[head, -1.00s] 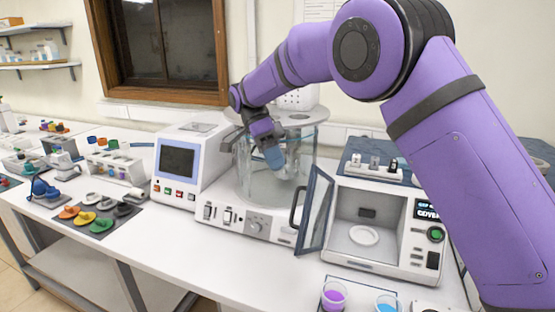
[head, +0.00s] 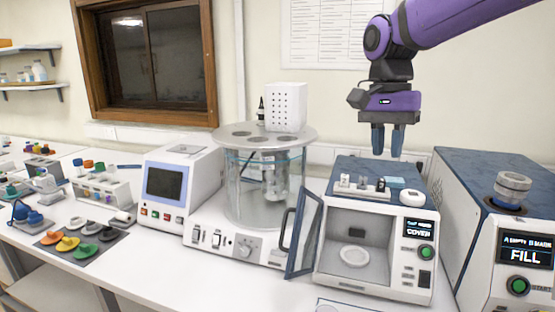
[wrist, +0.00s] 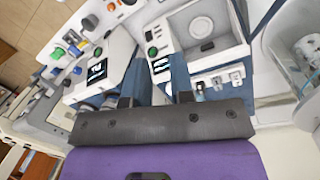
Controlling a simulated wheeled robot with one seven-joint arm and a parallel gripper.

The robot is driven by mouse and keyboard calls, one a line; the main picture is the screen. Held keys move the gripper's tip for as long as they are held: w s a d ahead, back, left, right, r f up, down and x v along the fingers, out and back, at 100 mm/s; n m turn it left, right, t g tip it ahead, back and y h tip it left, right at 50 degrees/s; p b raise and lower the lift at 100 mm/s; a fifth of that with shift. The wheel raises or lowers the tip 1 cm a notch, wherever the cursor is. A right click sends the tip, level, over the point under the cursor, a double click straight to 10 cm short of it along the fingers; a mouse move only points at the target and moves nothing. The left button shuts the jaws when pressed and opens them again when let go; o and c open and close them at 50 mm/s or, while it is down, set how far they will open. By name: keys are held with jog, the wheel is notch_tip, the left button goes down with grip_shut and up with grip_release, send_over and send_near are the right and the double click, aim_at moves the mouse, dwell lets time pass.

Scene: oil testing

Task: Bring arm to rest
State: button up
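My gripper (head: 387,152) hangs fingers-down in the head view, above the back part of the white and blue machine with an open door (head: 362,235). Its two fingers are apart with nothing between them. The wrist view also shows the fingers (wrist: 157,99) spread and empty. My purple arm reaches in from the upper right of the head view.
A glass bath (head: 262,185) with a round lid and a white perforated block (head: 286,107) stands left of the gripper. A machine with a "FILL" screen (head: 525,254) stands at right. Small fittings (head: 362,183) lie on the open-door machine's top. Coloured caps (head: 67,244) lie at left.

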jog(key=s+d+f+n+t, duration=0.2)
jog(key=s+d+n+t, duration=0.1)
jog(key=s, duration=0.6)
jog(key=s+d+f+n+t, duration=0.2)
jog(key=s+d+n+t, duration=0.1)
jog(key=s+d, duration=0.4)
jog(key=s+n, duration=0.1)
jog(key=s, duration=0.2)
jog(key=shift+d+f+n+t+y, duration=0.2)
jog(key=shift+d+n+t+y, duration=0.1)
jog(key=shift+d+n+t, duration=0.1)
